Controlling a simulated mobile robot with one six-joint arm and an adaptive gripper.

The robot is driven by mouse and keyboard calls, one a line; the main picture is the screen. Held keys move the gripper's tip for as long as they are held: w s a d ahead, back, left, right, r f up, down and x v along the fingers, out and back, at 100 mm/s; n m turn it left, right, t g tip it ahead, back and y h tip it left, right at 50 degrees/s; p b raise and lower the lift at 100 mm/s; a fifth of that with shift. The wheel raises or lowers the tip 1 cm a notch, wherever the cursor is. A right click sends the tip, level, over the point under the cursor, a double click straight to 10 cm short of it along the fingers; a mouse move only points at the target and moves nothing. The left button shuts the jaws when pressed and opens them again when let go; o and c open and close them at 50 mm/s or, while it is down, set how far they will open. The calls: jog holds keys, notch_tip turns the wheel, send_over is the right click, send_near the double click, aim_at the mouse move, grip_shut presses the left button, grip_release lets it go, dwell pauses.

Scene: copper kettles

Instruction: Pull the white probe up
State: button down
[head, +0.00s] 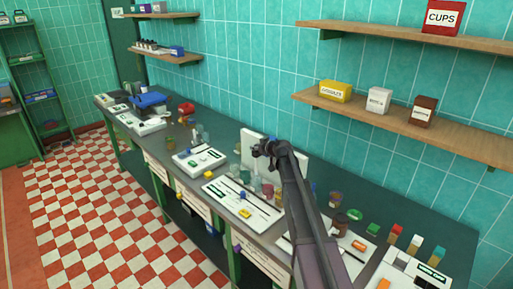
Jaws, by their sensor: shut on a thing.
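My gripper (262,149) is at the end of my dark arm, in front of an upright white panel (302,164) at the back of the counter. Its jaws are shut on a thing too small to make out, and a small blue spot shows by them. I cannot pick out the white probe for certain; my gripper and arm hide part of the panel. An upright white-topped piece (415,241) stands at the far right between a red one and a teal one, well away from my gripper.
The long dark counter (455,226) holds white boards, jars and coloured blocks. A white board (215,189) lies below my gripper. Wall shelves (450,136) carry boxes at the upper right. The checkered floor (100,220) at left is clear.

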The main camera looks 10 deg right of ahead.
jog(key=shift+c, duration=2.2)
grip_release()
